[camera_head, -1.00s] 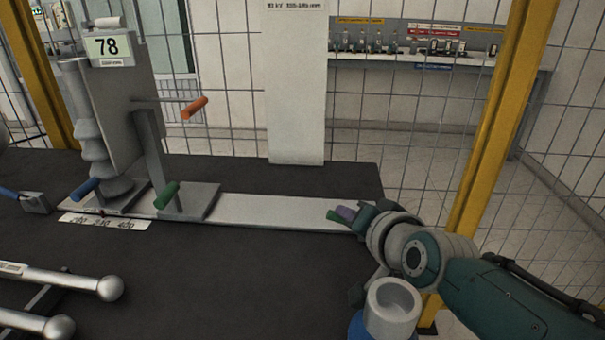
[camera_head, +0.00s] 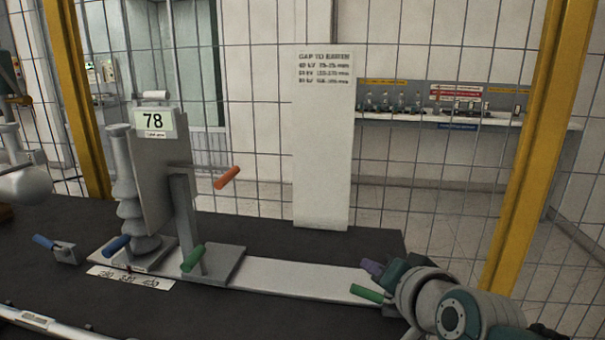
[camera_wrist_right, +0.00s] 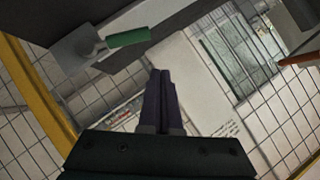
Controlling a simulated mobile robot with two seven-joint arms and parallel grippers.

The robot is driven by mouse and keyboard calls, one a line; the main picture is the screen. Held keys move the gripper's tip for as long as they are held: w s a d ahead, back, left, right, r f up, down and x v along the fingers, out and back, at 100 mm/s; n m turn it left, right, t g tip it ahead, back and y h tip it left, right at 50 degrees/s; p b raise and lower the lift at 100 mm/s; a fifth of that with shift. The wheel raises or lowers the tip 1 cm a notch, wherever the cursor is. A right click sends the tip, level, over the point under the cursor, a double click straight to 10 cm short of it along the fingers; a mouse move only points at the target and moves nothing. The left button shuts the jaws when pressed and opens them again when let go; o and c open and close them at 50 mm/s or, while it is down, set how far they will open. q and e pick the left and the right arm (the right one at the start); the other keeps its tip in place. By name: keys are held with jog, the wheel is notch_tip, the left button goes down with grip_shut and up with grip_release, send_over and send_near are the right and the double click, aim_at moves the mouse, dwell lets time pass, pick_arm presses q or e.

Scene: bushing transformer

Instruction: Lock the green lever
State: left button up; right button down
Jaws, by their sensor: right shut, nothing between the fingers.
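Two green levers show in the head view. One green lever (camera_head: 369,293) is at the right end of the pale rail (camera_head: 300,277); the other (camera_head: 193,257) is on the base of the upright stand. My right gripper (camera_head: 373,268) has purple fingers, shut and empty. In the head view they appear just above the right-end lever; whether they touch it is unclear. In the right wrist view the shut fingers (camera_wrist_right: 160,85) point up the picture, and a green lever (camera_wrist_right: 128,37) lies beyond and left of their tips, apart from them. My left gripper is not in view.
Another blue handle (camera_head: 44,242) is at left. A white panel (camera_head: 322,150) stands behind the rail. A yellow post (camera_head: 530,150) and mesh fence bound the right.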

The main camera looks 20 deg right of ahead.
notch_tip(320, 180, up, 16)
jog(key=p, duration=0.3)
jog(key=shift+f+p, duration=0.2)
jog(key=shift+p, duration=0.1)
